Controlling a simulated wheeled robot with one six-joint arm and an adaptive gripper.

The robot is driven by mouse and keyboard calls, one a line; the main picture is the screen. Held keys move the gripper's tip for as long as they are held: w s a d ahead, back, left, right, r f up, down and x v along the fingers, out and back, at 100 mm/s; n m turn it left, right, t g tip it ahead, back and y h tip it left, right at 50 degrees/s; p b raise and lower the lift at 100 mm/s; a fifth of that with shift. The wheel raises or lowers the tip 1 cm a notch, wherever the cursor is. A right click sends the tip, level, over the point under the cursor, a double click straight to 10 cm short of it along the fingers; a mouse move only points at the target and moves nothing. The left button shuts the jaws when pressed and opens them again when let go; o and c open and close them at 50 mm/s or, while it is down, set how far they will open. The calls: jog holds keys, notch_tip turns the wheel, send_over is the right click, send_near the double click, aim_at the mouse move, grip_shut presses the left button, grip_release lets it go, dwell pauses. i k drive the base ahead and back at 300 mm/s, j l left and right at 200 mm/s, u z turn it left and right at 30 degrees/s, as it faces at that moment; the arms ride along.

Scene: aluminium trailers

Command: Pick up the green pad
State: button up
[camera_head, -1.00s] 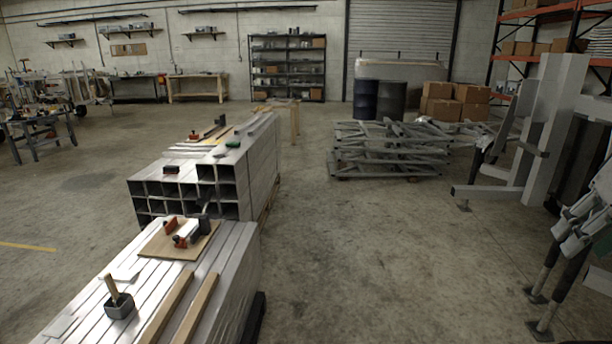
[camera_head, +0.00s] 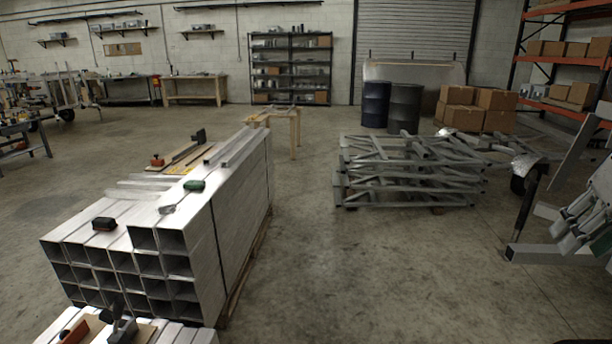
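The green pad (camera_head: 194,186) is a small dark green block with a darker underside. It lies on top of the large stack of square aluminium tubes (camera_head: 237,200), near the stack's right edge and about midway along it. Nothing covers it from this view. A small pale metallic item (camera_head: 166,210) lies just in front of it. My gripper is not in view.
A nearer stack (camera_head: 190,335) shows at the bottom edge. Open floor (camera_head: 310,250) runs right of the stack, bounded by grey frames (camera_head: 410,180). Sawhorse (camera_head: 295,130) stands behind.

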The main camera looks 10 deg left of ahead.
aim_at(194, 185)
jog(key=i+l, duration=0.1)
jog(key=i, duration=1.6)
jog(key=i+u, duration=0.4)
jog(key=i+l+u, duration=0.1)
jog(key=i+u, duration=0.45)
jog(key=u, duration=0.2)
jog(key=i+u, duration=0.2)
jog(key=u, duration=0.2)
jog(key=i+l+u, duration=0.2)
jog(key=u, duration=0.25)
jog(key=i+l+u, duration=0.15)
jog(key=u, duration=0.25)
jog(key=i+l+u, duration=0.1)
jog(key=u, duration=0.15)
jog(key=i+l+u, duration=0.3)
jog(key=j, duration=0.1)
